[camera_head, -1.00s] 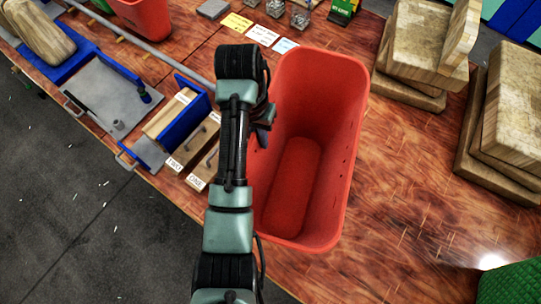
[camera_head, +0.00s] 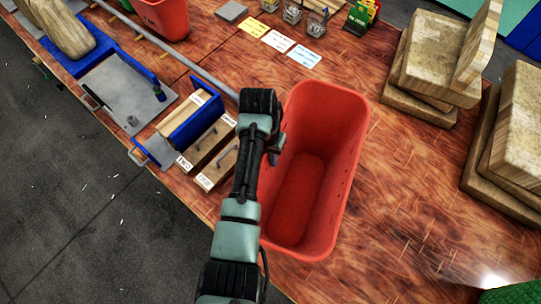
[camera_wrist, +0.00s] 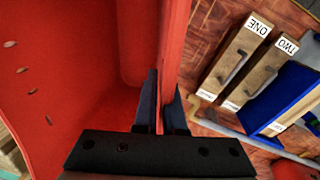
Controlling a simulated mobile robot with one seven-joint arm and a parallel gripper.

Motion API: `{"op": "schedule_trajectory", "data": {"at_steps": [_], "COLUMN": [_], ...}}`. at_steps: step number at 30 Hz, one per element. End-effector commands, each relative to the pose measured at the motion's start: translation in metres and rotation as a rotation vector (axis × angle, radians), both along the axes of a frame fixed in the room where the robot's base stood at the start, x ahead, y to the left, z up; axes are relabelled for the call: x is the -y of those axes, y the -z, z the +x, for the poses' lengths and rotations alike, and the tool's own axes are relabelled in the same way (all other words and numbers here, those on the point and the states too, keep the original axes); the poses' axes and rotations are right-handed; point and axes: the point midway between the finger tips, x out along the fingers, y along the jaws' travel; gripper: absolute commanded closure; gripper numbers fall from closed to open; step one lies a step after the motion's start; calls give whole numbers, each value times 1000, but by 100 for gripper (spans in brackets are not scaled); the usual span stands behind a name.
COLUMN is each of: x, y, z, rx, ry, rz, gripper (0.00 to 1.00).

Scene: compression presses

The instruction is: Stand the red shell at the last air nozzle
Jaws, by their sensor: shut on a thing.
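The red shell (camera_head: 345,165) is a tall, open, empty red bin in the middle of the head view, its opening facing the camera. My gripper (camera_head: 275,145) is at its left side. In the wrist view my gripper (camera_wrist: 160,115) is shut on the shell's wall (camera_wrist: 174,50), one dark finger on each side. I cannot tell whether the shell's base touches the table. A grey pipe (camera_head: 200,70) with small yellowish fittings, perhaps the air nozzles, runs diagonally from the upper left. Its near end passes behind my arm.
Drawers labelled ONE and TWO (camera_head: 200,150) and a blue-and-grey press (camera_head: 125,90) are left of the shell. Another red bin (camera_head: 165,18) stands behind the pipe. Wooden block stacks (camera_head: 430,60) stand at right. Cards (camera_head: 278,41) lie behind. The table between shell and stacks is clear.

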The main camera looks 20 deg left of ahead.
Motion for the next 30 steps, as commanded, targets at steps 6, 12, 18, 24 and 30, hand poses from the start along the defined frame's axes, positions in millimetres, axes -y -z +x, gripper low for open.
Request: {"op": "schedule_trajectory", "data": {"at_steps": [6, 12, 18, 24, 30], "x": [0, 0, -1, -5, -10], "y": [0, 0, -9, -44, -97], "z": [0, 0, 1, 3, 2], "rx": [0, 0, 3, 8, 3], "ry": [0, 0, 0, 1, 1], "rz": [0, 0, 0, 2, 2], "gripper": [63, 63, 63, 63, 63]}}
